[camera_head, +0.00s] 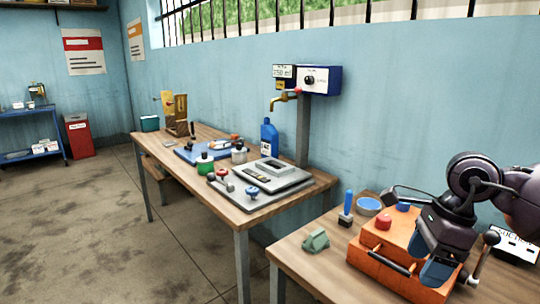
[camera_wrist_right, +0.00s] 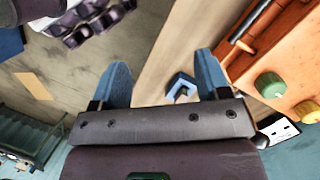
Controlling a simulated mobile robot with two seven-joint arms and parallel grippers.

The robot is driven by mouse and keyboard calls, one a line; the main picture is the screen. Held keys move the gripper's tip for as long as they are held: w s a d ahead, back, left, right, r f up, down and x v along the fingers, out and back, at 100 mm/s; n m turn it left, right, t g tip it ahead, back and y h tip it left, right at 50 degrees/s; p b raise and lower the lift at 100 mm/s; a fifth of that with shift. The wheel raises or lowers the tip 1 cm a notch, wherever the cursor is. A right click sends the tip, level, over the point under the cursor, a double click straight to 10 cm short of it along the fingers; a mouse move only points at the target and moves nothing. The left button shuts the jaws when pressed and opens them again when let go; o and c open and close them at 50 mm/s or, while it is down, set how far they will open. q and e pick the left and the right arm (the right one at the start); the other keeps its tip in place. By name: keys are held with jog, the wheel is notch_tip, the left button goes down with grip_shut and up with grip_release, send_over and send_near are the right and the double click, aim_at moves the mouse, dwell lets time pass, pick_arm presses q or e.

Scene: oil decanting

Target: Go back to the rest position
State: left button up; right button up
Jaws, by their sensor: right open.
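My right gripper (camera_head: 430,262) is in front of the orange box (camera_head: 374,263) on the near table. Its blue fingertips point down. The orange box also shows in the right wrist view (camera_wrist_right: 283,50), to the right of the fingers. My left gripper is in neither view.
The near table (camera_head: 315,277) also holds a green block (camera_head: 316,241), a blue-handled tool (camera_head: 347,208) and a blue bowl (camera_head: 368,206). The far table (camera_head: 205,219) carries a blue bottle (camera_head: 269,139) near a brass tap (camera_head: 278,101) and a grey tray (camera_head: 290,189).

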jog(key=s+a+m+t+y, duration=0.35)
jog(key=a+m+y, duration=0.55)
jog(key=a+y, duration=0.75)
jog(key=s+d+f+m+t+h, duration=0.1)
jog(key=d+f+m+t+h, duration=0.75)
jog(key=m, duration=0.75)
jog(key=d+f+m+t+h, duration=0.5)
jog(key=m+h, duration=0.6)
jog(key=m, duration=0.6)
jog(key=s+d+f+m+g, duration=0.2)
jog(key=s+f+m+g, duration=0.4)
jog(key=s, duration=0.6)
jog(key=s+d+f+m+g, duration=0.2)
jog(key=s+f+m+g, duration=0.1)
jog(key=s+f+g, duration=0.65)
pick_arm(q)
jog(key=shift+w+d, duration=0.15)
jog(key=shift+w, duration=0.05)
pick_arm(e)
jog(key=w+f+n+t, duration=0.1)
jog(key=w+f+t, duration=0.5)
jog(key=t, duration=0.3)
jog(key=shift+w+a+f+t, duration=0.2)
jog(key=shift+w+a+t, duration=0.1)
jog(key=shift+w+t, duration=0.1)
